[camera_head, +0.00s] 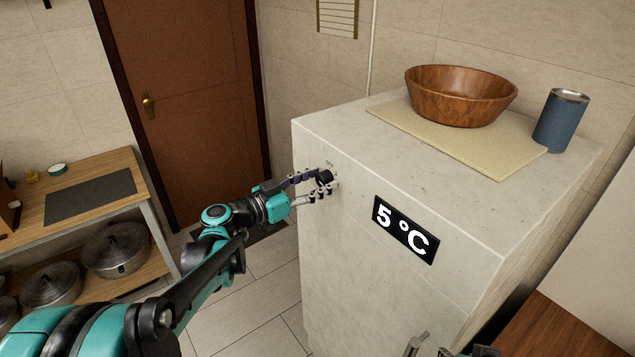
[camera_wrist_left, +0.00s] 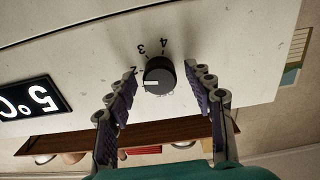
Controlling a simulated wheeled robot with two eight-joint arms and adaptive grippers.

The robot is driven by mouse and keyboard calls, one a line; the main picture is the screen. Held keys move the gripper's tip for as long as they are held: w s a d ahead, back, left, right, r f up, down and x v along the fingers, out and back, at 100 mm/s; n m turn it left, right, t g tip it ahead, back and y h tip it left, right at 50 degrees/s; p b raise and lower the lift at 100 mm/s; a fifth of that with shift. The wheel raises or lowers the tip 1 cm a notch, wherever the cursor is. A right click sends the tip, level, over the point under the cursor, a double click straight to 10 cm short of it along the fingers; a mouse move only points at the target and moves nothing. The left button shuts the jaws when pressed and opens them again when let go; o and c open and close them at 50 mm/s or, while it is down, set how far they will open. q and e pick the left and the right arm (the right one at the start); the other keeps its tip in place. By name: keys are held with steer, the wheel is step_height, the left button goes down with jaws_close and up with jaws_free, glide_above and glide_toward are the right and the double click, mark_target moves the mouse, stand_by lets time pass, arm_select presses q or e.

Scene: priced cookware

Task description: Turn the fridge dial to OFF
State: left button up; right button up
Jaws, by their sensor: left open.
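The fridge (camera_head: 350,260) is a pale, worn box with a black display (camera_head: 404,230) reading 5 °C on its front. Its dark round dial (camera_head: 325,177) is left of the display in the head view. In the left wrist view the dial (camera_wrist_left: 160,76) has a pale mark on its left side, near the printed 2. The 3 and 4 are readable, and other print below the dial is hard to read. My left gripper (camera_wrist_left: 162,80) is open and empty, with a finger on each side of the dial; contact cannot be told. My right gripper (camera_head: 430,348) barely shows at the bottom edge.
A wooden bowl (camera_head: 460,98) on a cream board (camera_head: 385,113) and a blue tumbler (camera_head: 560,122) stand on the fridge. A wooden shelf table (camera_head: 125,170) with pots is at the left. A brown door (camera_head: 190,100) is behind. Tiled floor lies between.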

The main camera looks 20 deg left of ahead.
arm_select(q)
steer(key=c, duration=1.2)
steer(key=shift+o, duration=0.2)
steer(key=shift+n, duration=0.4)
steer(key=n, duration=0.3)
steer(key=shift+n, duration=0.4)
steer(key=n, duration=0.5)
steer(key=shift+n+p, duration=0.3)
steer(key=shift+p, duration=0.1)
steer(key=n, duration=0.5)
steer(key=shift+n, duration=2.4)
